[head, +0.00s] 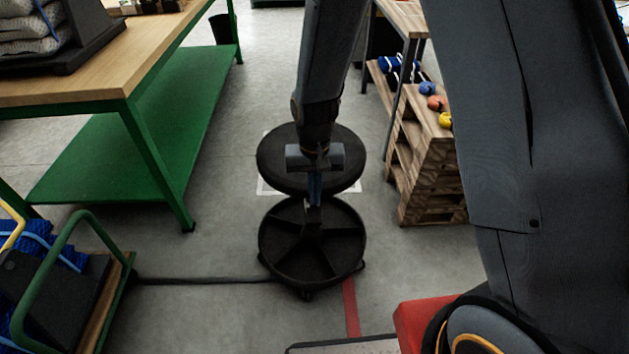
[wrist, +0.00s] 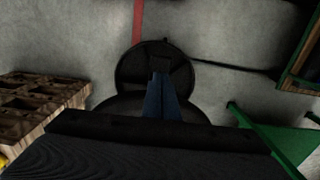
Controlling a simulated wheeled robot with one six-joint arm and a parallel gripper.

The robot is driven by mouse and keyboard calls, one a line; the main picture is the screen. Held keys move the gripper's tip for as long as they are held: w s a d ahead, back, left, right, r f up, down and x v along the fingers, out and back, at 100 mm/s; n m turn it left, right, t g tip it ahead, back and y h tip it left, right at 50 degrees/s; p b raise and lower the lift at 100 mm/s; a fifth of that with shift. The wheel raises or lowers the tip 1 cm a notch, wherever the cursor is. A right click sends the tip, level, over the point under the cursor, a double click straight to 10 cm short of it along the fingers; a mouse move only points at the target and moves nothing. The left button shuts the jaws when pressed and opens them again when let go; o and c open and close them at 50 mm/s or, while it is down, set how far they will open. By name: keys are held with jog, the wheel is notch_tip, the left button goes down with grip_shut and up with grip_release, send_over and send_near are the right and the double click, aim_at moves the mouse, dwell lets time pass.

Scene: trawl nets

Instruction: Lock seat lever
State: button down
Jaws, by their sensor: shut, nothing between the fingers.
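A stool with a round black seat (head: 275,172) and a round, spoked black base (head: 285,262) stands on the floor in the middle of the head view. In the wrist view the stool base (wrist: 135,70) lies beyond the fingertips, and part of the seat (wrist: 110,106) shows nearer. My gripper (head: 314,200) points down in front of the seat, over the base. In the wrist view its blue fingers (wrist: 160,75) are together and empty. I cannot make out the seat lever; the gripper and the dark parts hide or blend with that area.
A green-framed workbench (head: 150,110) stands at left, and a green-handled cart (head: 75,270) at lower left. A wooden pallet-like shelf (head: 420,165) with colored balls stands close on the right. A dark cable (head: 200,281) crosses the floor to the stool base.

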aim_at(316, 219)
notch_tip(316, 219, down, 6)
jog(key=shift+r, duration=0.1)
dwell(0.4)
jog(key=shift+s+f+b, duration=0.15)
jog(key=shift+s+f, duration=0.1)
jog(key=shift+f, duration=0.9)
jog(key=shift+s+f+b, duration=0.15)
jog(key=shift+s+f, duration=0.1)
jog(key=shift+f, duration=0.85)
notch_tip(316, 219, up, 14)
jog(key=s+p, duration=0.2)
jog(key=p, duration=0.2)
jog(key=shift+s+r, duration=0.15)
jog(key=shift+s, duration=0.2)
jog(key=shift+a, duration=0.1)
